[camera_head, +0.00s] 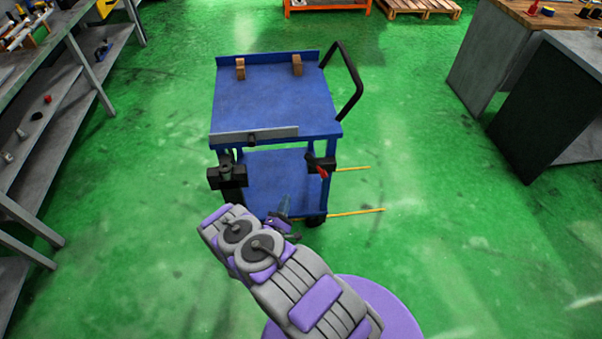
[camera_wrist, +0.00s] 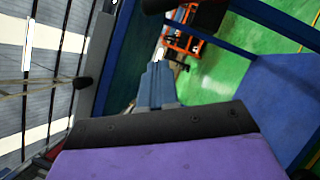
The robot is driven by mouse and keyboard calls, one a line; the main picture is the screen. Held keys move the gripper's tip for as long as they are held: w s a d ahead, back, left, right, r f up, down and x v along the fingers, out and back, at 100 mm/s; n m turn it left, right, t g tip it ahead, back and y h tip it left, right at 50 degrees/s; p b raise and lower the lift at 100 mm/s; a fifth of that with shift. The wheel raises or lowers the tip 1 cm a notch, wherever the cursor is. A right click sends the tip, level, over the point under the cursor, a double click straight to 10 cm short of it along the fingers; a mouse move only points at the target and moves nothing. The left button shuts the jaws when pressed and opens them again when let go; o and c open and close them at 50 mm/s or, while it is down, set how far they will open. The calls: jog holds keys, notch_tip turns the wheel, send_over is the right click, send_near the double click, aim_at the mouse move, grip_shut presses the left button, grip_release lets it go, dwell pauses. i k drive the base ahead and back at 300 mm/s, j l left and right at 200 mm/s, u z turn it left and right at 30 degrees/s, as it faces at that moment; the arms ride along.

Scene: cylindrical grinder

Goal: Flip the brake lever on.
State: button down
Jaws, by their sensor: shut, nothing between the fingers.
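A blue two-tier cart (camera_head: 270,100) stands ahead of me on the green floor. A small red lever (camera_head: 322,172) sits on a black mount at the cart's front right post; it looks like the brake lever. Another black block (camera_head: 227,176) is fixed on the front left post. My gripper (camera_head: 285,204) is shut and empty, in front of the lower shelf, left of and below the red lever. In the wrist view my closed fingers (camera_wrist: 157,72) point ahead, touching nothing visible. A black part (camera_wrist: 200,12) shows at the top; I cannot tell whether it is the lever's mount.
The cart's black handle (camera_head: 347,85) rises at its right. Yellow lines (camera_head: 352,212) lie on the floor at right. Grey shelving (camera_head: 70,100) stands at left, and benches (camera_head: 550,90) at right. An orange rack (camera_head: 328,5) is at the back. Floor around the cart is clear.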

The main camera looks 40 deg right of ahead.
aim_at(309, 157)
jog(key=l, duration=1)
jog(key=k+l, duration=0.15)
jog(key=k, duration=0.3)
